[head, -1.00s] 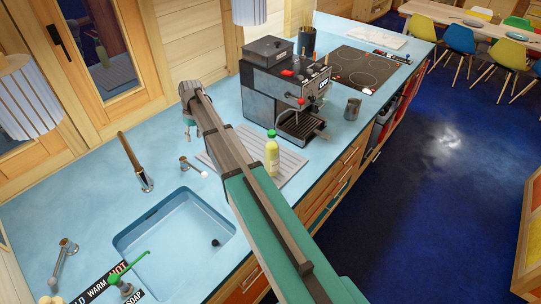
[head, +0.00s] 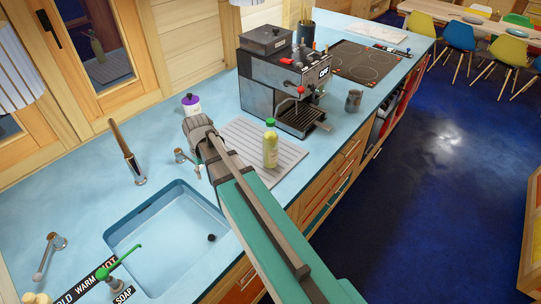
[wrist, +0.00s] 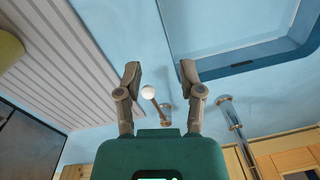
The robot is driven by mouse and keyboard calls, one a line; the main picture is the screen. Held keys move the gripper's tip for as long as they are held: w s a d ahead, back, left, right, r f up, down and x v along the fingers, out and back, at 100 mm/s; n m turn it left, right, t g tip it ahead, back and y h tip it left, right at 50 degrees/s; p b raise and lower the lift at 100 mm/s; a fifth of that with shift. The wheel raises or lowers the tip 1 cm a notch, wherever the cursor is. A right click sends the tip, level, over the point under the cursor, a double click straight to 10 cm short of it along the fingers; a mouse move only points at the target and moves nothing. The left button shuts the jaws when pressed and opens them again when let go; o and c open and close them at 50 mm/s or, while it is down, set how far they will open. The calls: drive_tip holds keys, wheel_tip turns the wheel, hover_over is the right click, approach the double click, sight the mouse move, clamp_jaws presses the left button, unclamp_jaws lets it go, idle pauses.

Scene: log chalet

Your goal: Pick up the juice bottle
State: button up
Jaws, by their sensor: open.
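The juice bottle (head: 270,152), pale yellow with a green cap, stands upright on the grey ribbed drainboard (head: 290,156), just right of my arm in the head view. In the wrist view a yellowish rounded shape at the left edge, likely the bottle (wrist: 9,48), is partly cut off. My gripper (wrist: 160,72) is open and empty above the blue counter, between the drainboard and the sink. The bottle is off to its side, not between the fingers. In the head view my arm hides the fingers.
The sink (head: 121,237) and a tall tap (head: 127,153) lie left of my arm. A small white-knobbed tap (wrist: 160,104) is near the fingers. A coffee machine (head: 262,80) stands behind the bottle. A purple-lidded jar (head: 191,105) is behind my wrist.

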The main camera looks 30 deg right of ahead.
drive_tip(key=s+f+b, duration=0.2)
drive_tip(key=s+f, duration=0.1)
drive_tip(key=s, duration=0.7)
drive_tip(key=shift+a+f+m+h+b, duration=0.3)
drive_tip(key=shift+f+m+h, duration=0.1)
drive_tip(key=shift+o, duration=0.5)
drive_tip(key=shift+a, duration=0.15)
